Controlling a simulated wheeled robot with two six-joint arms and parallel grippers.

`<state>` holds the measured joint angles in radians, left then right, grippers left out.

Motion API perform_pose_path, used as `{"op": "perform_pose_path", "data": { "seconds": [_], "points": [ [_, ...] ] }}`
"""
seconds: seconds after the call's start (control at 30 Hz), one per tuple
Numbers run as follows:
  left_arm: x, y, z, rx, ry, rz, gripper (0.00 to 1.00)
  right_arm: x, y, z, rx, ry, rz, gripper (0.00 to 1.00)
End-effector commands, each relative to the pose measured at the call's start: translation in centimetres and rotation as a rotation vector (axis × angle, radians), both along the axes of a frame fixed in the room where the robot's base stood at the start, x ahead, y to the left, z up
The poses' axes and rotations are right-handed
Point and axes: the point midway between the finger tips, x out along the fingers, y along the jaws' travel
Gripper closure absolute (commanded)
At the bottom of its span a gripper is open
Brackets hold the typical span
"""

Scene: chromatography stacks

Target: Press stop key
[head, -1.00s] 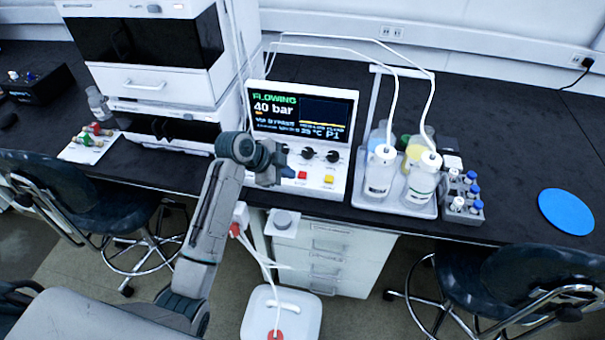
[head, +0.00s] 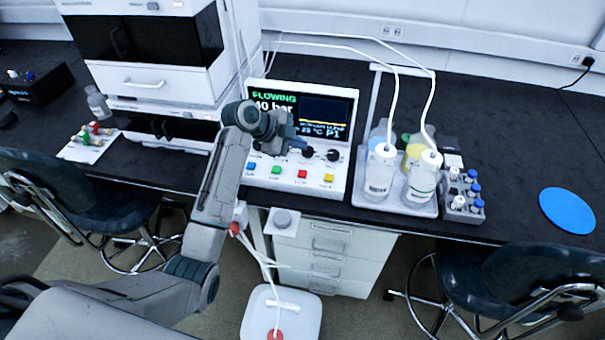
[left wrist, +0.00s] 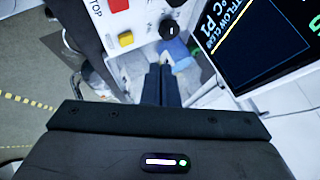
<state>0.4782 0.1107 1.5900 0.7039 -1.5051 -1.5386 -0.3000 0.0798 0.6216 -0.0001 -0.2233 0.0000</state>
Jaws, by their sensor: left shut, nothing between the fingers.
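The pump controller (head: 343,160) stands on the bench, its screen (head: 325,112) showing FLOWING in green. Its sloped front carries a row of blue, green, red and yellow keys. The red key (head: 302,174) is the stop key; it also shows at the top of the left wrist view (left wrist: 118,5), beside a label partly cut to "TOP". The yellow key (left wrist: 126,38) is near it. My left gripper (head: 299,143) is shut and empty, above the panel near the knobs, apart from the red key. Its fingers show in the left wrist view (left wrist: 160,84). My right gripper is not in view.
Black knobs (head: 333,154) sit between screen and keys. White instrument stacks (head: 150,82) stand at left. A tray (head: 372,207) with bottles and tubing stands right of the controller, beside a vial rack (head: 463,212).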

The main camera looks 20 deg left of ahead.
Motion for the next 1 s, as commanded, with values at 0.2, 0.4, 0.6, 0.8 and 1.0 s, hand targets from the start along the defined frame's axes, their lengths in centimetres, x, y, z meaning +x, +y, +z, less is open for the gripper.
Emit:
{"op": "perform_pose_path", "data": {
  "seconds": [0.2,0.4,0.6,0.8,1.0],
  "points": [
    [0.0,0.0,-3.2,0.0,0.001,0.0,1.0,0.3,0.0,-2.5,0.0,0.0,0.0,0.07],
    [-0.1,0.0,-6.1,-0.001,0.002,0.001,1.0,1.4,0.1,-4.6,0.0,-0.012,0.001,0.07],
    [0.0,0.0,-7.8,0.0,0.001,0.0,1.0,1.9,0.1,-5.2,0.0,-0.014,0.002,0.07],
    [0.0,0.0,-8.0,0.0,0.0,0.0,1.0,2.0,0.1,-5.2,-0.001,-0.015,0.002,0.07],
    [0.0,0.0,-8.0,0.0,0.001,0.001,1.0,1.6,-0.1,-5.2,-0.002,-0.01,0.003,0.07]
  ]
}}
